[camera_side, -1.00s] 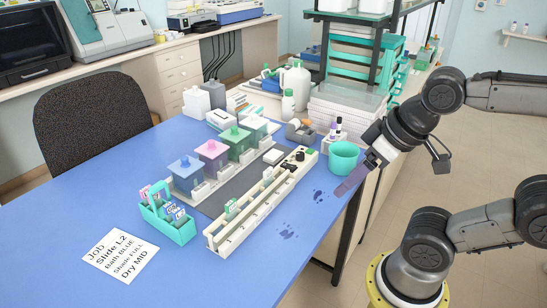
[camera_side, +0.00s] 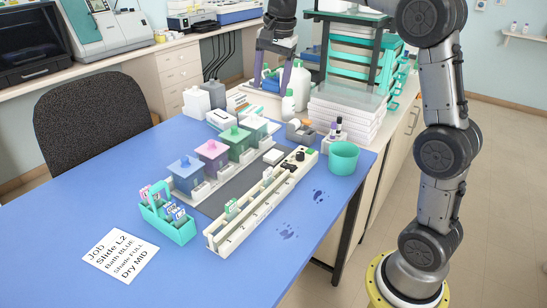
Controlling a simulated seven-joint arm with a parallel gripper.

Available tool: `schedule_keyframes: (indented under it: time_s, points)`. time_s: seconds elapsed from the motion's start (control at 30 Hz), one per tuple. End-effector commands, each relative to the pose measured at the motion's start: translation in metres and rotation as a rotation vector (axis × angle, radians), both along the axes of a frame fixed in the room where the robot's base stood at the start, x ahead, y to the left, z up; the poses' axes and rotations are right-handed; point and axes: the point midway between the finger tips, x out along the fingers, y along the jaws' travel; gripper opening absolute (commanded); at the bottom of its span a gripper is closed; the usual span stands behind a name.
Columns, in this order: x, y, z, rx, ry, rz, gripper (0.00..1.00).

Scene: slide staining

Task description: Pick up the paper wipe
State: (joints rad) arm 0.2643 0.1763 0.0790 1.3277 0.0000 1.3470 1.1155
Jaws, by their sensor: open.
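I cannot pick out the paper wipe with certainty. A low white box (camera_side: 220,119) with a dark-edged top lies on the table, in front of and to the left of my gripper; I cannot tell whether it holds wipes.
Blue, pink, green and white lidded jars stand in a row (camera_side: 211,154). A long white rail (camera_side: 255,213), a teal slide carrier (camera_side: 178,230), a job card (camera_side: 121,256) and a teal cup (camera_side: 343,157) share the table. White trays (camera_side: 345,117) stack behind. The front right is clear except for dark blue stains.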

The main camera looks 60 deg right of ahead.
Motion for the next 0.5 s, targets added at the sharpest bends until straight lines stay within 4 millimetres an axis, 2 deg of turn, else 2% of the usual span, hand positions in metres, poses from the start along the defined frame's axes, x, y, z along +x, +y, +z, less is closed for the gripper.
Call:
schedule_keyframes:
  time_s: [0.03,0.2,0.3,0.4,0.5]
  points:
    - [0.017,-0.017,-0.017,0.013,0.032,-0.046,0.71]
    - [0.051,-0.063,-0.069,0.041,0.106,-0.133,0.71]
    - [0.058,-0.082,-0.099,0.055,0.146,-0.16,0.71]
    - [0.057,-0.092,-0.121,0.069,0.185,-0.178,0.71]
    - [0.055,-0.098,-0.133,0.075,0.201,-0.19,0.71]
